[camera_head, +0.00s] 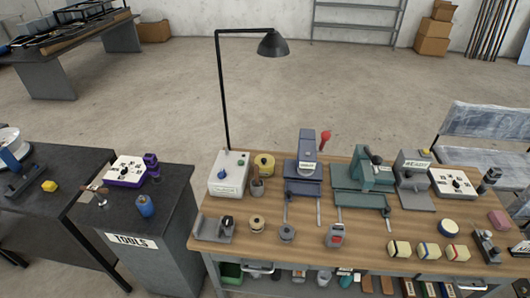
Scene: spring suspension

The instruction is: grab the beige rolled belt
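A small beige round roll (257,224) sits near the front left of the wooden workbench (370,228); it looks like the beige rolled belt, but it is too small to be sure. A yellowish roll (264,162) stands farther back beside a white box. A grey roll (286,233) sits just right of the beige one. Neither of my grippers shows in the head view.
A white box (229,172), a cup of tools (257,187), grey and green machines (362,177) and several striped blocks (428,251) stand on the workbench. A dark TOOLS cabinet (150,240) is on the left. A tall black lamp (222,95) rises behind the bench.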

